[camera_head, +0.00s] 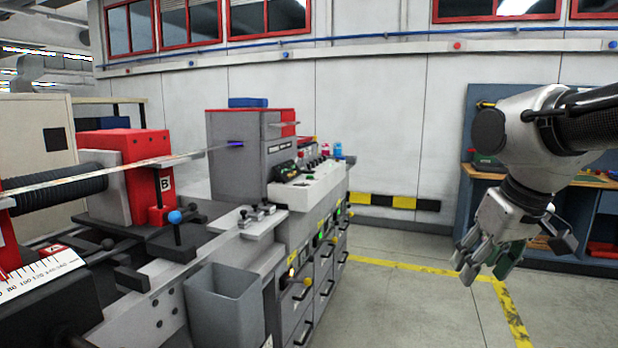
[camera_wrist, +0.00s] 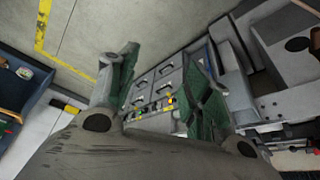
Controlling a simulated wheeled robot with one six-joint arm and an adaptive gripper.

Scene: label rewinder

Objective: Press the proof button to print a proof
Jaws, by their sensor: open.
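The label rewinder (camera_head: 240,160) fills the left and middle of the head view. Its light-coloured control panel (camera_head: 308,185) carries several small knobs and buttons along the top, too small to tell which one is the proof button. More small buttons (camera_head: 325,232) with yellow labels run along the front face above the drawers. My gripper (camera_head: 490,262) is open and empty, in the air to the right of the machine and well apart from it. In the wrist view its two green-padded fingers (camera_wrist: 160,85) spread on either side of the machine's drawer front (camera_wrist: 160,85).
A grey bin (camera_head: 224,305) stands against the machine's front. Drawers with black handles (camera_head: 322,290) line its side. A blue workbench (camera_head: 590,215) stands behind my arm at the right. The floor between, with a yellow line (camera_head: 420,267), is clear.

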